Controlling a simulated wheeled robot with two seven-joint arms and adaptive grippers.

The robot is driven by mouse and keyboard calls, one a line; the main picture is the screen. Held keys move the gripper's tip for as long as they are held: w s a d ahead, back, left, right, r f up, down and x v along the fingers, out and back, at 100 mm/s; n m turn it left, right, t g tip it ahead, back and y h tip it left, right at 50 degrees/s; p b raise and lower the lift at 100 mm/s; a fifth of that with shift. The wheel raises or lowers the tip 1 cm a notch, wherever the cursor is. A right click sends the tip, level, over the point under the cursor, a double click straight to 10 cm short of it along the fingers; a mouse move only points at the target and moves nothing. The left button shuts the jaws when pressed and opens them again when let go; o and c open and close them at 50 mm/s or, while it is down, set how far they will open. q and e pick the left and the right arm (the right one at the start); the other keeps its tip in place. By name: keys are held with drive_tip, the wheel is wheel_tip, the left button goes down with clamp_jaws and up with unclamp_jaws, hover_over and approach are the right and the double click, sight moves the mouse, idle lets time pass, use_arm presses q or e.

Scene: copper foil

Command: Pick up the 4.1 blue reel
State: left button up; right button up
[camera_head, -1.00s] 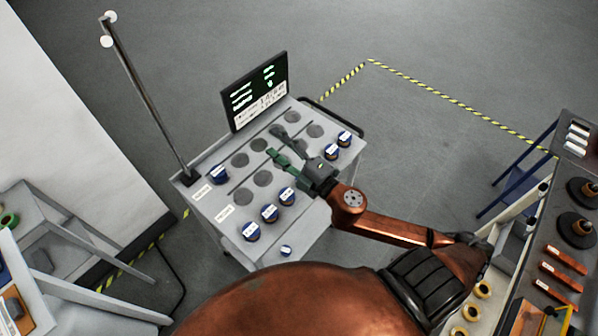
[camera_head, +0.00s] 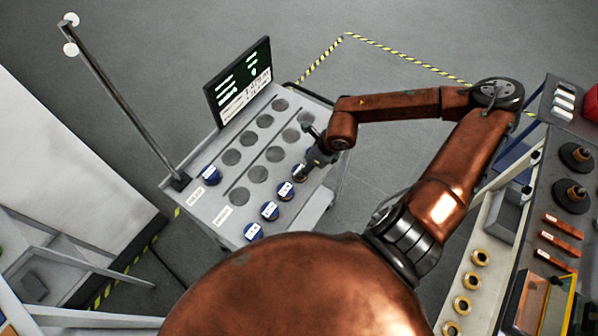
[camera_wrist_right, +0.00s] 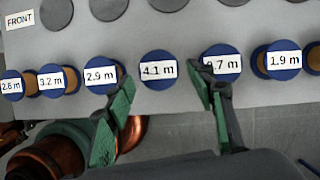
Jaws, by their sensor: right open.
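The 4.1 blue reel (camera_wrist_right: 157,70) stands in the front row of the grey cart top, its label "4.1 m" facing up. It also shows in the head view (camera_head: 299,172), partly behind my right gripper. My right gripper (camera_wrist_right: 164,88) is open and empty, its green fingers just short of the reel and on either side of it. In the head view my right gripper (camera_head: 312,152) hangs over the cart's right edge. The right finger overlaps part of the ".7 m" reel (camera_wrist_right: 221,62); the left overlaps the edge of the "2.9 m" reel (camera_wrist_right: 101,75). My left gripper is not visible.
Neighbouring reels stand close on both sides, including "3.2 m" (camera_wrist_right: 51,80) and "1.9 m" (camera_wrist_right: 284,60). The cart (camera_head: 240,215) has empty round slots behind the row. A screen (camera_head: 240,85) and a pole (camera_head: 125,105) rise from it. A bench with parts (camera_head: 545,220) stands right.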

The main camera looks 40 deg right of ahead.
drive_tip(key=x, duration=0.6)
drive_tip(key=shift+s, duration=0.15)
drive_tip(key=shift+c, duration=0.3)
drive_tip(key=c, duration=0.9)
drive_tip(key=shift+r, duration=0.1)
